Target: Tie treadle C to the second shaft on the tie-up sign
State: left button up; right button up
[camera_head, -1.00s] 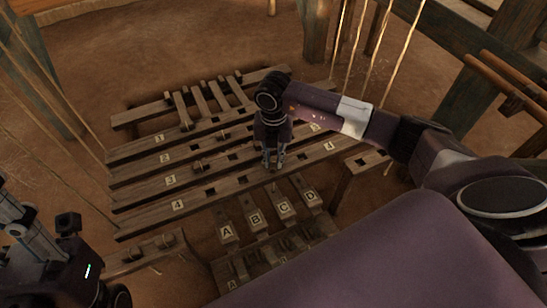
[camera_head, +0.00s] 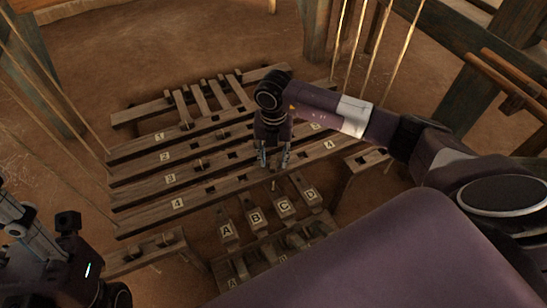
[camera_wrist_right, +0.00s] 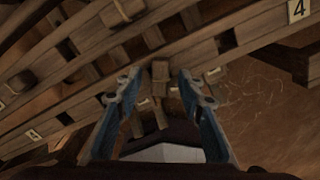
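My right gripper (camera_head: 274,160) is open, pointing down over the front edge of the shaft bar marked 4 (camera_head: 225,189). In the right wrist view its two fingers (camera_wrist_right: 156,85) stand apart on either side of a small wooden peg (camera_wrist_right: 160,76); I cannot tell if they touch it. Treadle C (camera_head: 283,206) lies just in front of the gripper, between treadle B (camera_head: 255,218) and treadle D (camera_head: 310,194). The bar marked 2 (camera_head: 225,143) is farther back. The lettered board (camera_head: 222,268) at the bottom is partly hidden by my body. My left gripper (camera_head: 22,222) is cut off at the left.
Treadle A (camera_head: 227,232) is left of B. Bars marked 1 (camera_head: 180,135) and 3 (camera_head: 190,175) run parallel, with slots and pegs. Upright cords (camera_head: 370,50) hang at the back right. A wooden stand (camera_head: 362,160) is at the right. Bare floor (camera_head: 200,40) is behind.

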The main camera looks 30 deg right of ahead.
aim_at(273, 162)
jog(key=shift+r, duration=0.1)
notch_tip(273, 162, up, 12)
dwell(0.4)
